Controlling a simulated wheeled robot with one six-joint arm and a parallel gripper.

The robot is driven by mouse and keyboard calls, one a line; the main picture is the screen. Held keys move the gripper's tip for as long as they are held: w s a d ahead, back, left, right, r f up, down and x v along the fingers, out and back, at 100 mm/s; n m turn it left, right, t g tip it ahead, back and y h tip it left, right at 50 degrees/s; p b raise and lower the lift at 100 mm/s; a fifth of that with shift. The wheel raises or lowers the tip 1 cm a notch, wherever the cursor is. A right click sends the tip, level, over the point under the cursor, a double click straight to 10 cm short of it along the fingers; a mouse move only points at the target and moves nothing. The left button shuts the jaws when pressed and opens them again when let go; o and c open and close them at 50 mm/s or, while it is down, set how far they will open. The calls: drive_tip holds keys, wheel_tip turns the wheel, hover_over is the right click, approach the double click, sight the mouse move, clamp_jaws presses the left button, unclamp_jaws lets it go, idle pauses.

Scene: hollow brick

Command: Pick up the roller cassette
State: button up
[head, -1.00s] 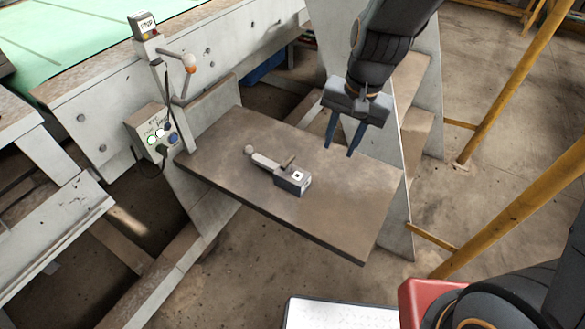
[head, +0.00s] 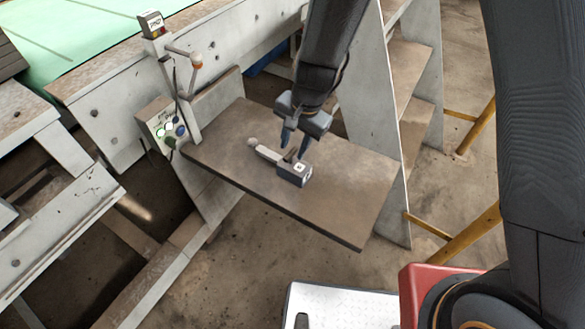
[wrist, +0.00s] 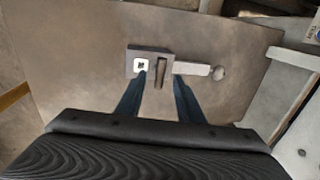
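The roller cassette (head: 294,174) lies on the brown tabletop (head: 340,205). It has a grey block with a white square mark, a short upright peg, and a pale bar ending in a round knob. My gripper (head: 294,150) is just above it, pointing down, with its two blue fingers apart and nothing held. In the wrist view the cassette (wrist: 148,63) lies just beyond the fingertips, and the peg (wrist: 160,73) shows between the two fingers (wrist: 160,82). Whether the fingertips touch the cassette I cannot tell.
A control box with buttons (head: 170,129) and a post with an orange-tipped lever (head: 182,88) stand at the table's left end. A grey panel (head: 385,130) rises behind its right side. The tabletop's right part is bare.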

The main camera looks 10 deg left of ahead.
drive_tip(key=shift+f, duration=0.55)
clamp_jaws()
drive_tip(key=shift+w, duration=0.1)
idle(0.9)
